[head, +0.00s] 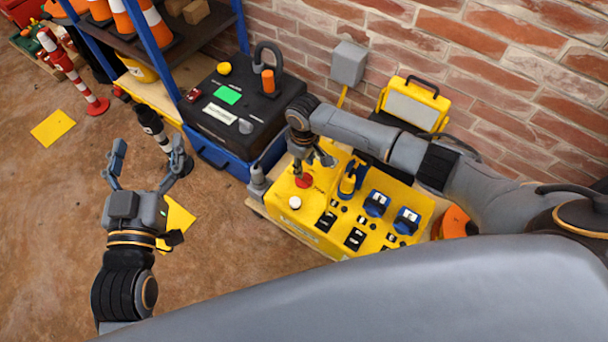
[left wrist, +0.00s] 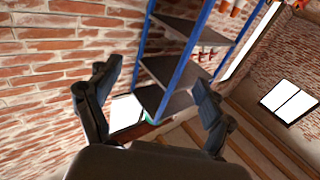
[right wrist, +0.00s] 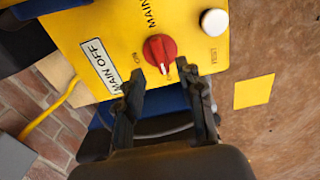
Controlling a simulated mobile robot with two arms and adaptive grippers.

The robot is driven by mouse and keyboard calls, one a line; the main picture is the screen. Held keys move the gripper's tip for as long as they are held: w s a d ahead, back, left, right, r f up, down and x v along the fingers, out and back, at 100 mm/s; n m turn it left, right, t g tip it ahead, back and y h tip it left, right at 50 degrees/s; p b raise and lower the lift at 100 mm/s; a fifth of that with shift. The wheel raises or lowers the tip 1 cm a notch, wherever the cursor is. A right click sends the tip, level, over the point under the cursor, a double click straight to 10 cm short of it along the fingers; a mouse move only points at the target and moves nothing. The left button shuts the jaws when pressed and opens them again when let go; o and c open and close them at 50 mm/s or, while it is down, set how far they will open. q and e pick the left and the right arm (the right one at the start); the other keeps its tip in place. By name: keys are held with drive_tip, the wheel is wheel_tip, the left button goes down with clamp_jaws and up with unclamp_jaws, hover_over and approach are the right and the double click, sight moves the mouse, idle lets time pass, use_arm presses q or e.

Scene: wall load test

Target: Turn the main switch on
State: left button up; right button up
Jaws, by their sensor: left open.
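The main switch is a red round knob (right wrist: 160,52) with a white mark on the yellow control box. The right wrist view shows a "MAIN OFF" label (right wrist: 100,66) beside it. In the head view the red knob (head: 303,181) is at the box's far left part. My right gripper (head: 312,163) is over that part of the box. In the right wrist view its fingers (right wrist: 165,82) are apart, with the knob just beyond the tips; I cannot tell whether they touch it. My left gripper (head: 148,150) is open and empty, over the floor left of the box.
The yellow box (head: 290,222) also carries a white button (head: 295,202), blue switches (head: 376,203) and black sockets. A black-topped blue case (head: 215,150) stands behind it to the left. A shelf (head: 175,40) and a brick wall (head: 500,70) bound the back.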

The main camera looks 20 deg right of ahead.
sight(304, 178)
wheel_tip(304, 178, down, 5)
drive_tip(key=shift+f+b, duration=0.1)
drive_tip(key=shift+b, duration=0.95)
use_arm(q)
drive_tip(key=s+r+t+h, duration=0.2)
drive_tip(key=s+r+t, duration=0.1)
drive_tip(key=r+t, duration=0.4)
drive_tip(key=shift+s+d+r, duration=0.25)
drive_tip(key=shift+s+r, duration=0.1)
drive_tip(key=shift+r, duration=1.25)
use_arm(e)
drive_tip(key=shift+f, duration=0.15)
clamp_jaws()
